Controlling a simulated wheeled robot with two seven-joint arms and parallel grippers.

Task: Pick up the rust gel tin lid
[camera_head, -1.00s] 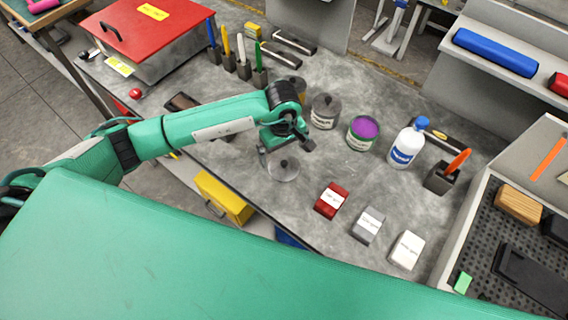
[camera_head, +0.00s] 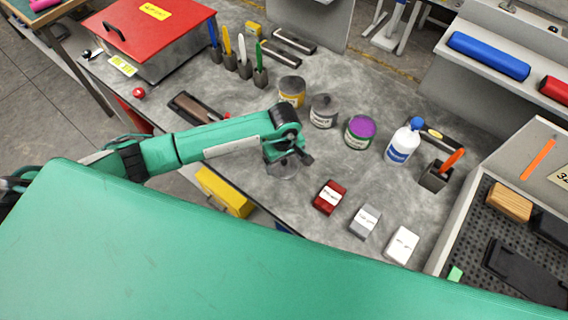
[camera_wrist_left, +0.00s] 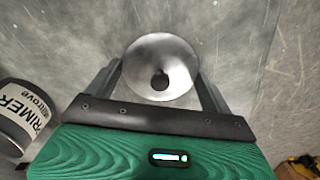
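A round, pale metal lid with a dark knob (camera_wrist_left: 160,80) lies on the grey bench; in the head view the lid (camera_head: 279,171) is partly hidden by my gripper. No lettering shows on it. My left gripper (camera_wrist_left: 160,74) is open, with one finger on each side of the lid. I cannot tell whether the fingers touch its rim. In the head view my left gripper (camera_head: 288,158) is right over the lid. An open tin with purple contents (camera_head: 361,130) stands to the right. My right gripper is not in view.
A grey primer tin (camera_head: 323,111) and a yellow-labelled tin (camera_head: 291,91) stand behind the gripper. A white bottle with a blue cap (camera_head: 402,146) is at the right. Red (camera_head: 329,197), grey (camera_head: 364,221) and white (camera_head: 401,245) boxes line the front. Bench between lid and boxes is clear.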

